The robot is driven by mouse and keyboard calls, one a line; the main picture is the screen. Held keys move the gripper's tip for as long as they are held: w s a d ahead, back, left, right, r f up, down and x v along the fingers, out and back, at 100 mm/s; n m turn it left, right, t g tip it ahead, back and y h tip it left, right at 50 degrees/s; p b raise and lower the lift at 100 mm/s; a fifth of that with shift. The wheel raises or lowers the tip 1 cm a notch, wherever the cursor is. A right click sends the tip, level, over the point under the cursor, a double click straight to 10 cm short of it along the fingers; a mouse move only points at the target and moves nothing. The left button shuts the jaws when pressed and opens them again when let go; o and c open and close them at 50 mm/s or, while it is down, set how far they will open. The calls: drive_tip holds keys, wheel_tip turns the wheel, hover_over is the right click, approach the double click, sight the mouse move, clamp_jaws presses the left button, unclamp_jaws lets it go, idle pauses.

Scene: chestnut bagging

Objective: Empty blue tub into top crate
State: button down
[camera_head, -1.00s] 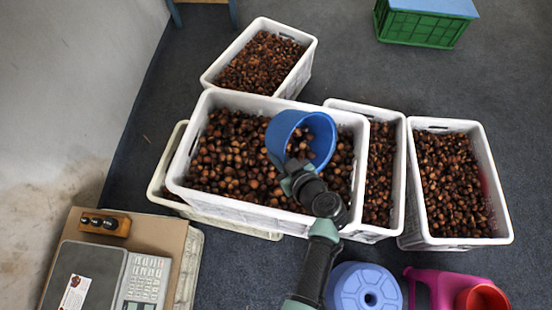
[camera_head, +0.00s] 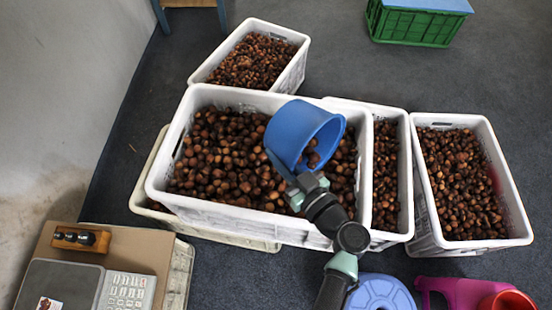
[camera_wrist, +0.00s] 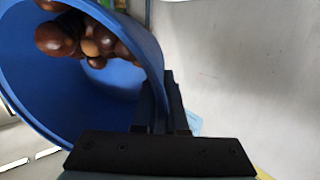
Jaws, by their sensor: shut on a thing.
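My gripper (camera_head: 298,187) is shut on the blue tub (camera_head: 297,130) at its rim. The tub is tilted over the top crate, its mouth facing right and toward me, with a few chestnuts (camera_head: 311,155) showing inside. The white top crate (camera_head: 160,165) is largely full of chestnuts and stands on another pale crate. In the wrist view the tub (camera_wrist: 90,105) fills the left side, its wall between the dark fingers (camera_wrist: 165,105), and several chestnuts (camera_wrist: 80,38) lie inside it. The tub hides part of the chestnuts in the crate.
More white crates of chestnuts stand behind (camera_head: 203,70) and to the right (camera_head: 513,200). A scale (camera_head: 60,285) is at the lower left. A blue stool (camera_head: 380,292), a pink item (camera_head: 455,290) and a red container (camera_head: 507,300) are at the lower right. A green crate (camera_head: 415,27) is at the back.

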sight(288, 165)
drive_tip(key=shift+s+d+f+t+y+b, duration=0.4)
drive_tip(key=shift+t+y+b, duration=0.3)
drive_tip(key=shift+b, duration=2.2)
drive_tip(key=b, duration=0.2)
drive_tip(key=s+d+t+b, duration=0.1)
drive_tip(key=b, duration=0.2)
drive_tip(key=shift+r+m+t+y+b, duration=0.3)
drive_tip(key=shift+m+y+b, duration=0.05)
drive_tip(key=shift+m+y, duration=0.05)
drive_tip(key=shift+s+d+r+t+y+b, duration=0.15)
drive_tip(key=shift+d+r+t+y+b, duration=0.25)
drive_tip(key=shift+b, duration=0.7)
drive_tip(key=shift+a+r, duration=0.1)
drive_tip(key=shift+a, duration=0.05)
